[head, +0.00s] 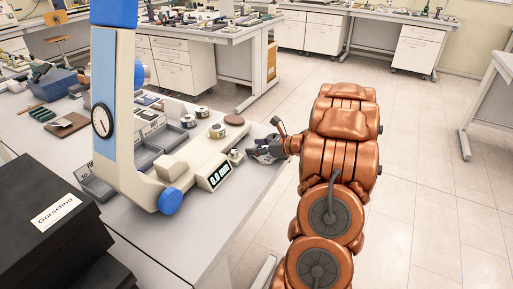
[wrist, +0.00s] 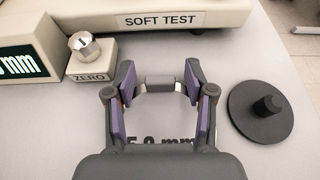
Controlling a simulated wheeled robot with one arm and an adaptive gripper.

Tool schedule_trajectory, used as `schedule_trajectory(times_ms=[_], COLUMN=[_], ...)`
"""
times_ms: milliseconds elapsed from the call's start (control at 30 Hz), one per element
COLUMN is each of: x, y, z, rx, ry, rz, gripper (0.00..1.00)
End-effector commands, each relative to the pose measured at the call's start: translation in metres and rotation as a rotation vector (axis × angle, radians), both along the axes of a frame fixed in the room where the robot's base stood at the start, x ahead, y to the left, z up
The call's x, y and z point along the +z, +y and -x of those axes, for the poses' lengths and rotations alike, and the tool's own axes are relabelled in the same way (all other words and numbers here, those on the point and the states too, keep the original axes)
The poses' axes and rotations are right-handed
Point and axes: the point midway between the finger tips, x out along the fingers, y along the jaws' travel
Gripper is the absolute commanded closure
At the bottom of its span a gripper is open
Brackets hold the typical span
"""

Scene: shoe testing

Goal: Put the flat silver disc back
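My gripper (wrist: 160,84) shows in the wrist view with purple finger pads. A silver-grey piece (wrist: 160,84), which looks like the flat silver disc seen near its edge, spans the gap between the fingertips and seems to touch both. Its full shape is not clear. In the head view my gripper (head: 264,151) is small and dark by the table's right edge, beside the tester, and the piece cannot be made out there.
The blue-and-cream tester (head: 190,165) stands left of my gripper. Its ZERO knob (wrist: 84,47) is at the wrist view's upper left. A black round plate with a knob (wrist: 262,110) lies right of the fingers. Printed "5.0 mm" text is partly covered by my gripper. Dark boxes (head: 45,215) stand front left.

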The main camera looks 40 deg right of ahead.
Motion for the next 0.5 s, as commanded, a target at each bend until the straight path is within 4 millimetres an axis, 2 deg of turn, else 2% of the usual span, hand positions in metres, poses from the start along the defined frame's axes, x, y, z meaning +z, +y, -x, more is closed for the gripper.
schedule_trajectory(times_ms=[400, 500], x=[0.006, 0.005], y=[0.0, -0.004], z=[0.0, 0.012], rx=[0.0, 0.0], ry=[0.0, -0.001], rz=[-0.001, 0.002], gripper=[0.45, 0.45])
